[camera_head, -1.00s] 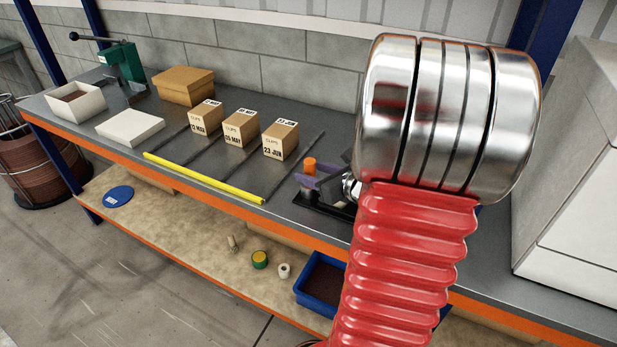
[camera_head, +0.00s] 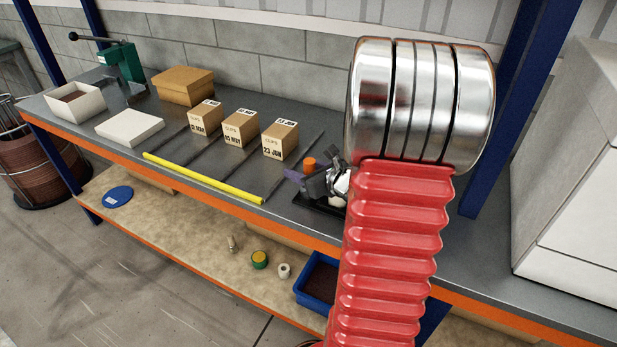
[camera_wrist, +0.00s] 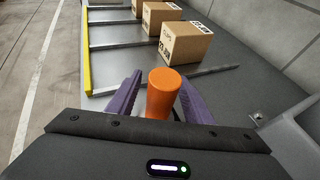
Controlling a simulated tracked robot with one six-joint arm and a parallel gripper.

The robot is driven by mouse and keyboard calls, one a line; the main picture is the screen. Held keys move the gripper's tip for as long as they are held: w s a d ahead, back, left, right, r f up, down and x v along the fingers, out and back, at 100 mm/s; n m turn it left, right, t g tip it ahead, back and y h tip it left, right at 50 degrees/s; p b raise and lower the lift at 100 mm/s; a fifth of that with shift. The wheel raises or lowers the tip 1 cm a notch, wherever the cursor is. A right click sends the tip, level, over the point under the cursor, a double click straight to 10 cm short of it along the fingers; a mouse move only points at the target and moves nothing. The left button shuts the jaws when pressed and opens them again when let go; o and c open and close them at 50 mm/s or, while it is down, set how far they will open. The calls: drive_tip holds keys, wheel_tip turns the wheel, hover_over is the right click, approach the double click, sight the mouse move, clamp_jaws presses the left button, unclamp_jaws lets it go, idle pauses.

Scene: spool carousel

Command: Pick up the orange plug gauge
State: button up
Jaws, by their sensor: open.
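The orange plug gauge (camera_wrist: 162,93) is an upright orange cylinder. In the wrist view it stands between the two purple fingers of my gripper (camera_wrist: 156,98). The fingers are apart, with one on each side of it; a small gap shows on the right, and contact on the left is hard to tell. In the head view the orange top of the gauge (camera_head: 309,163) shows just beyond my gripper (camera_head: 300,178), at the right of the yellow strip. My red and silver arm hides the area to the right, and the gauge's base is hidden.
Several labelled cartons (camera_head: 280,139) stand in lanes to the left, behind a yellow strip (camera_head: 205,178). A black tray (camera_head: 318,204) lies beneath my gripper. A white cabinet (camera_head: 570,170) stands at the right. The grey bench near its front edge is mostly clear.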

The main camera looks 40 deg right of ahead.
idle(0.4)
clamp_jaws()
idle(0.4)
